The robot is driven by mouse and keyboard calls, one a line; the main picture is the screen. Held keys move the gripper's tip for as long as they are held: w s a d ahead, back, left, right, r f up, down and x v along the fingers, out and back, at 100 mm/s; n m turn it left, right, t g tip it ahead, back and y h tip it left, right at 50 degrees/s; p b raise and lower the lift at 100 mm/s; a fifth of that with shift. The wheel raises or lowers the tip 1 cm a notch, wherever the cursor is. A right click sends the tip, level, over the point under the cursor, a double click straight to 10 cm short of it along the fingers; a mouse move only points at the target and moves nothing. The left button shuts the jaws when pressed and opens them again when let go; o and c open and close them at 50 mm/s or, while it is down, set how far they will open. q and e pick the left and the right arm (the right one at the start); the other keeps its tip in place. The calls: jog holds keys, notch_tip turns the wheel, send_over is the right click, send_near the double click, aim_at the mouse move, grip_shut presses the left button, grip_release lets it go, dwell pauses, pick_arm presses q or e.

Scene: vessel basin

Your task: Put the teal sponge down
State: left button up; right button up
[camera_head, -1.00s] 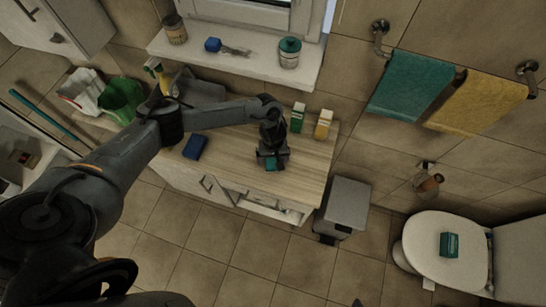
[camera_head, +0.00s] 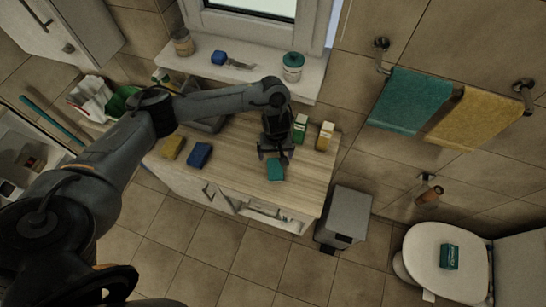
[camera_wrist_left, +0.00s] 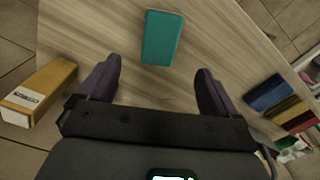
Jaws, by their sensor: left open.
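The teal sponge (camera_head: 275,170) lies flat on the wooden counter (camera_head: 306,178), near its front right part. In the left wrist view the sponge (camera_wrist_left: 162,38) lies beyond the fingertips, with bare wood around it. My left gripper (camera_head: 276,153) is open and empty just behind the sponge; in the wrist view its two dark fingers (camera_wrist_left: 158,85) are spread apart with a gap to the sponge. My right gripper is not in view.
A blue sponge (camera_head: 199,154) and a yellow sponge (camera_head: 172,147) lie to the left on the counter. A green box (camera_head: 301,127) and a yellow box (camera_head: 325,136) stand right of my gripper. A grey bin (camera_head: 345,215) stands on the floor beside the counter.

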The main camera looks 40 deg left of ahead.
pick_arm(q)
jog(key=s+d+r+m+t+h, duration=0.1)
jog(key=s+d+m+t+h, duration=0.15)
jog(key=d, duration=0.65)
jog(key=s+d+r+m+t+h, duration=0.1)
jog(key=d+m, duration=0.3)
jog(key=d, duration=0.4)
jog(key=s+d+m+t+h, duration=0.15)
jog(key=d+m, duration=0.25)
jog(key=d, duration=0.5)
jog(key=s+a+r+y, duration=0.2)
jog(key=s+a, duration=0.5)
jog(key=a, duration=0.2)
jog(key=s+a+r+g+y, duration=0.1)
jog(key=s+a+y, duration=0.1)
jog(key=s+a, duration=0.6)
jog(key=shift+s+a+r+m+y, duration=0.25)
jog(key=shift+a+r+m+y, duration=0.15)
jog(key=shift+m, duration=0.05)
pick_arm(e)
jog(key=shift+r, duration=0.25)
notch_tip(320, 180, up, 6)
jog(key=p, duration=0.6)
pick_arm(q)
notch_tip(320, 180, up, 6)
jog(key=shift+f, duration=0.15)
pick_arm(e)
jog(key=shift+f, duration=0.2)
